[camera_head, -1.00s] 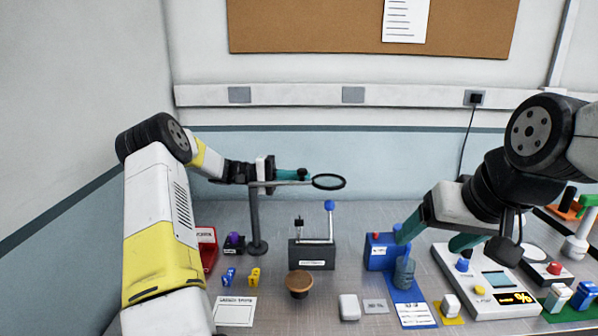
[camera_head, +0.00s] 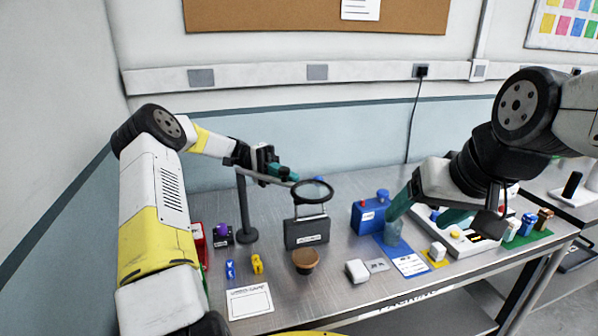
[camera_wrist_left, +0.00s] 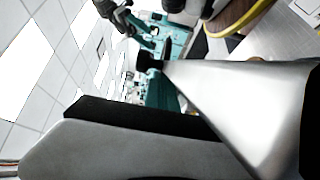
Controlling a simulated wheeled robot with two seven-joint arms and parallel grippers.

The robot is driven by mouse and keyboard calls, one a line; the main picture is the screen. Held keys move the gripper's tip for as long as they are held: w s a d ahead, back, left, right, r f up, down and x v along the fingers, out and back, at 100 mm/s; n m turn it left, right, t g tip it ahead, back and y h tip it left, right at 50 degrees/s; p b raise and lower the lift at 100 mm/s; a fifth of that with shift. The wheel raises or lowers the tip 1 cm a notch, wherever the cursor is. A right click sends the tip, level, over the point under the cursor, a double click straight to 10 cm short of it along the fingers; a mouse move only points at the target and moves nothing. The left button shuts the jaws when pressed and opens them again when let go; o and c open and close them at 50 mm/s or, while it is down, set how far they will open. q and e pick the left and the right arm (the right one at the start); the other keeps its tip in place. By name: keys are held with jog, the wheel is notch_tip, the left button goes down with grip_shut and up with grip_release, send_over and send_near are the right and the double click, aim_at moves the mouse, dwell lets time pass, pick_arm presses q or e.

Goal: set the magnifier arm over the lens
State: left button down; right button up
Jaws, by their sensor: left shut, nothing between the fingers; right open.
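The magnifier is a dark post (camera_head: 244,210) on a round base with a grey swing arm (camera_head: 262,177) ending in a black-rimmed ring (camera_head: 312,192). The ring hangs above and just behind a dark grey labelled box (camera_head: 306,232) and overlaps its top in the head view. My left gripper (camera_head: 284,174) is shut and empty, its teal fingers beside the arm; I cannot tell whether they touch it. The left wrist view shows a pale metal bar (camera_wrist_left: 235,100) close up. My right gripper (camera_head: 424,217) is open, its teal fingers apart near a blue mat. Which thing is the lens is unclear.
A brown round-topped piece (camera_head: 305,260) and a white block (camera_head: 357,270) stand in front. A blue box (camera_head: 370,215) is right of the grey box. Small blue and yellow pieces (camera_head: 257,264) lie near the post. A white panel (camera_head: 462,238) is at the right.

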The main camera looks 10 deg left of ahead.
pick_arm(q)
jog(key=shift+s+a+m+g+y, duration=0.25)
jog(key=shift+s+m+g+y, duration=0.65)
jog(key=shift+s+g, duration=0.15)
jog(key=shift+f, duration=0.1)
